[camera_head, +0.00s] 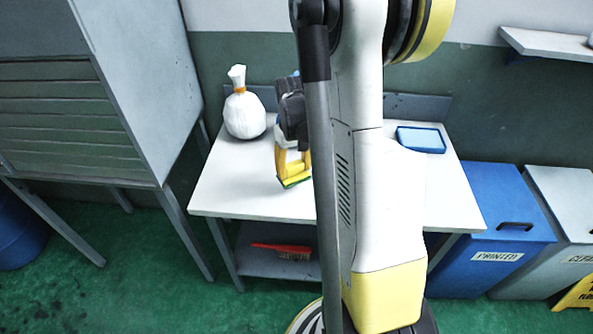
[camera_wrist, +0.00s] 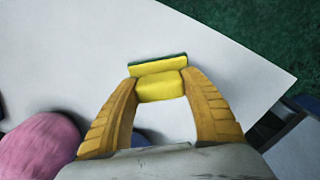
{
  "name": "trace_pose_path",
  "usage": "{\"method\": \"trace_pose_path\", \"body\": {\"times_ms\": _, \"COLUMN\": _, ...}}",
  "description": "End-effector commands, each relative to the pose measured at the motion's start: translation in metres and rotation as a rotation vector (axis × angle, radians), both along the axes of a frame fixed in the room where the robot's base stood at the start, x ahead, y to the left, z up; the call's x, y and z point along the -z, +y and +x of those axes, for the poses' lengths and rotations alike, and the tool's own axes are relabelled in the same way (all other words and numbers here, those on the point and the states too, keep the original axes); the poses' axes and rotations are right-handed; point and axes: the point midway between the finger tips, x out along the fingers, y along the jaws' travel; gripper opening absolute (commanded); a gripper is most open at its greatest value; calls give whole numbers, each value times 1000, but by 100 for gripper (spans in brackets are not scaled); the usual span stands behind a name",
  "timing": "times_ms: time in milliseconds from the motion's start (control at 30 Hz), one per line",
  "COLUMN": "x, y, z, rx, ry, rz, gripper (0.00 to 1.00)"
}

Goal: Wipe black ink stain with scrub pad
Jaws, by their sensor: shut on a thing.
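My gripper (camera_head: 293,168) is over the left part of the white table (camera_head: 240,190). Its yellow fingers are shut on the scrub pad (camera_head: 297,181), which is yellow with a green face turned down. In the wrist view the pad (camera_wrist: 159,83) sits between the fingertips of my gripper (camera_wrist: 158,88), with a dark green edge at its far side. The pad is at or just above the tabletop; I cannot tell if it touches. No black ink stain shows on the visible tabletop; my arm hides the middle of the table.
A tied white bag (camera_head: 244,114) stands at the table's back left. A blue-rimmed tray (camera_head: 421,139) lies at the back right. A red brush (camera_head: 283,249) is on the lower shelf. A blue bin (camera_head: 490,225) and a grey bin (camera_head: 565,205) stand right. A pink rounded thing (camera_wrist: 40,147) is close by.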

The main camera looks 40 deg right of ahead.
Motion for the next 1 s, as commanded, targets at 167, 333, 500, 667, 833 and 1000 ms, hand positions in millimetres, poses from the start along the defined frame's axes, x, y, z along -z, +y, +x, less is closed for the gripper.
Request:
{"method": "trace_pose_path", "body": {"times_ms": 167, "x": -17, "y": 2, "z": 4, "rx": -2, "ry": 0, "rz": 0, "gripper": 19}}
{"method": "trace_pose_path", "body": {"times_ms": 333, "x": -21, "y": 3, "z": 5, "rx": -1, "ry": 0, "rz": 0, "gripper": 19}}
{"method": "trace_pose_path", "body": {"times_ms": 500, "x": -20, "y": 3, "z": 5, "rx": -1, "ry": 0, "rz": 0, "gripper": 19}}
{"method": "trace_pose_path", "body": {"times_ms": 667, "x": -20, "y": 3, "z": 5, "rx": -1, "ry": 0, "rz": 0, "gripper": 19}}
{"method": "trace_pose_path", "body": {"times_ms": 833, "x": -20, "y": 3, "z": 5, "rx": -1, "ry": 0, "rz": 0, "gripper": 19}}
{"method": "trace_pose_path", "body": {"times_ms": 1000, "x": -20, "y": 3, "z": 5, "rx": -1, "ry": 0, "rz": 0, "gripper": 19}}
